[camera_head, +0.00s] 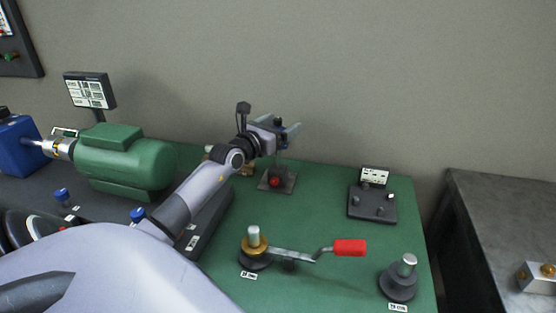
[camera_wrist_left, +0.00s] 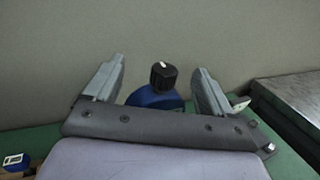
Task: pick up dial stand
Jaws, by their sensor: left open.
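The dial stand shows in the left wrist view as a black knob (camera_wrist_left: 163,75) with a white mark, on a rounded blue body (camera_wrist_left: 154,98). It appears between the two grey fingers of my left gripper (camera_wrist_left: 162,69), with a visible gap on each side. I cannot tell how far beyond the fingers it stands. In the head view my left gripper (camera_head: 289,131) is open above the back of the green bench, and the dial stand cannot be made out clearly there. My right gripper is not in view.
A red-button box (camera_head: 275,182) sits just below the gripper. The red-handled crank (camera_head: 349,247), a round dark post (camera_head: 398,279) and a small panel stand (camera_head: 372,205) are on the green bench. A green motor (camera_head: 125,163) is at left. A grey table (camera_head: 510,215) stands at right.

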